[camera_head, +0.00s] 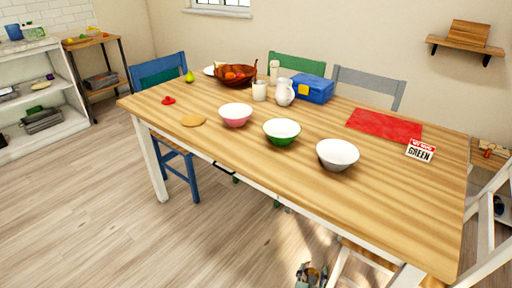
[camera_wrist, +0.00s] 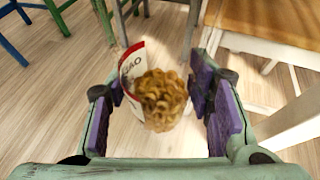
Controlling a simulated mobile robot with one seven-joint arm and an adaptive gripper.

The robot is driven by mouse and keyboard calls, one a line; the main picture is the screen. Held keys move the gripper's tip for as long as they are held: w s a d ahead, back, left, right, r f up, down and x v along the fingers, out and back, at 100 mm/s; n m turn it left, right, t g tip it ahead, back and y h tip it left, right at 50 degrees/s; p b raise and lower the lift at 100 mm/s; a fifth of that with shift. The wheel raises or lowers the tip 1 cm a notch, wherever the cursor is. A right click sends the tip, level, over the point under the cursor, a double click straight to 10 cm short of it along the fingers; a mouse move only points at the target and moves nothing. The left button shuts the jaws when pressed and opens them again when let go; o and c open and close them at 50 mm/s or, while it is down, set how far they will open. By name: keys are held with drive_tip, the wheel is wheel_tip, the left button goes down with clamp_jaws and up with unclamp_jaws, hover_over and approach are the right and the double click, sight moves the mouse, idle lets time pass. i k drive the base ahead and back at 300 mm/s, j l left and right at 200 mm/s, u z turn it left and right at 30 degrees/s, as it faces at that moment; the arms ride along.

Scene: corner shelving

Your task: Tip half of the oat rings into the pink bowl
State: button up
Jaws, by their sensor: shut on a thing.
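The pink bowl (camera_head: 236,121) stands upright on the wooden table, left of a green bowl (camera_head: 282,138); its white inside looks empty. In the wrist view the oat rings (camera_wrist: 162,95) fill the open top of a white and red container (camera_wrist: 132,62) with partly seen lettering. My gripper (camera_wrist: 160,84) is shut on this container, with purple pads on both sides of it. In the head view my gripper (camera_head: 311,274) is low at the bottom edge, below the table's front edge and well away from the pink bowl. The container is hard to make out there.
Floor at left is clear.

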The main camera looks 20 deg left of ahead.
sight(235, 114)
drive_tip(key=j+z, duration=0.2)
drive_tip(key=j, duration=0.35)
drive_tip(key=j+z, duration=0.15)
drive_tip(key=j, duration=0.35)
drive_tip(key=k+j+z, duration=0.2)
drive_tip(key=j, duration=0.8)
drive_tip(key=k+j, duration=0.15)
drive_tip(key=j, duration=0.8)
drive_tip(key=k+j+z, duration=0.1)
drive_tip(key=j, duration=0.35)
drive_tip(key=k+j, duration=0.1)
drive_tip(key=j, duration=0.4)
